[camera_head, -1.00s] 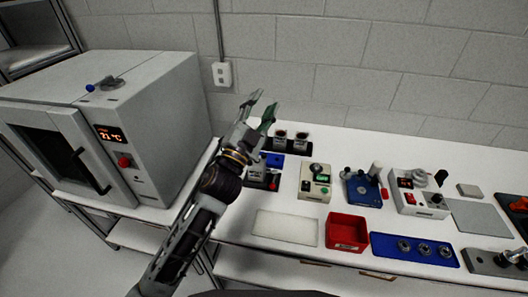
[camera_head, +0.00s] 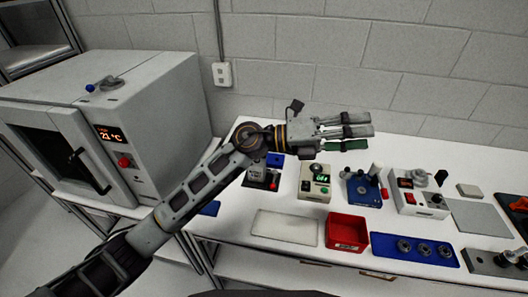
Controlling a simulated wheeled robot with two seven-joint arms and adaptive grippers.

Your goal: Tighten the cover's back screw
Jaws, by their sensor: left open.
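My left gripper (camera_head: 366,131) is open and empty. It reaches across from the left, fingers pointing right, above the back part of the bench. It appears over the space behind the blue fixture (camera_head: 362,190), which carries a pale upright cylinder and a red part. A grey-white device (camera_head: 413,202) with a round metal part on top and a red switch stands to the right of that fixture. The cover and its back screw are too small to tell apart here. My right gripper is not in view.
A control box (camera_head: 314,188) with a green display, a pale flat plate (camera_head: 286,227), a red bin (camera_head: 346,232) and a blue tray (camera_head: 388,245) with several round metal parts are on the bench. A grey oven (camera_head: 160,125) stands left. A grey mat (camera_head: 478,215) lies right.

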